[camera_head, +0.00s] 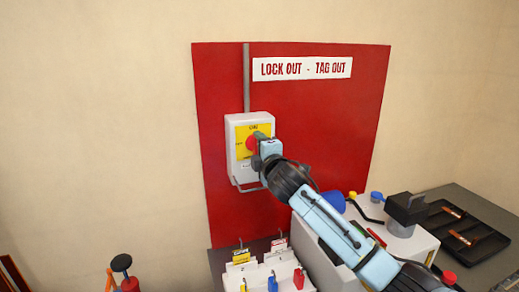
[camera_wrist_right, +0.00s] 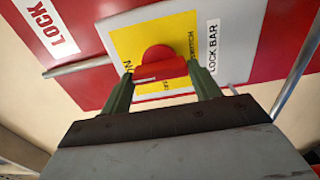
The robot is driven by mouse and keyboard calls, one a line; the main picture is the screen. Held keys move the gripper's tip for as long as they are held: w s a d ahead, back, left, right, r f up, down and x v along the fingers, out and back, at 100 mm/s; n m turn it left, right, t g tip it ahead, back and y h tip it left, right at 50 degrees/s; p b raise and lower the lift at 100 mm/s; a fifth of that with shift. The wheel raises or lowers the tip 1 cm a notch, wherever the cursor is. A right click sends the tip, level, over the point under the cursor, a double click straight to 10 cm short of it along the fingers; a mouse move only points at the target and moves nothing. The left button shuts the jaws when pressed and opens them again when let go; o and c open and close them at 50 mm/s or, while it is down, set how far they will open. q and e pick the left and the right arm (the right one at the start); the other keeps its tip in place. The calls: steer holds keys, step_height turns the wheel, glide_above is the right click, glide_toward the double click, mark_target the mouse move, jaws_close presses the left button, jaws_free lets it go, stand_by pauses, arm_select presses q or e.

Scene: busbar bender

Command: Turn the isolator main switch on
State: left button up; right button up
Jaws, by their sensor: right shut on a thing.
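The isolator is a light grey box (camera_head: 234,121) with a yellow plate and a red rotary switch (camera_head: 251,143), mounted on a red board. My right gripper (camera_head: 258,146) is at the front of the box, at the switch. In the right wrist view, the red switch handle (camera_wrist_right: 160,68) lies between the two green fingers of my right gripper (camera_wrist_right: 158,86), which are shut on it. The handle runs roughly across the gap between the fingers. Part of the yellow plate's lettering is hidden by the handle and fingers. My left gripper is not in view.
The red board (camera_head: 320,120) carries a "LOCK OUT - TAG OUT" sign (camera_head: 302,69). A rack of padlocks (camera_head: 268,275) stands below the isolator. A light grey machine (camera_head: 335,250) and a black tray (camera_head: 465,236) are at the right. The wall left of the board is clear.

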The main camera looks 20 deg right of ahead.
stand_by(0.5)
steer(key=o, duration=1)
steer(key=s, duration=0.9)
steer(key=s+b, duration=0.1)
steer(key=s, duration=0.3)
steer(key=shift+s+d, duration=0.2)
steer(key=shift+d, duration=0.05)
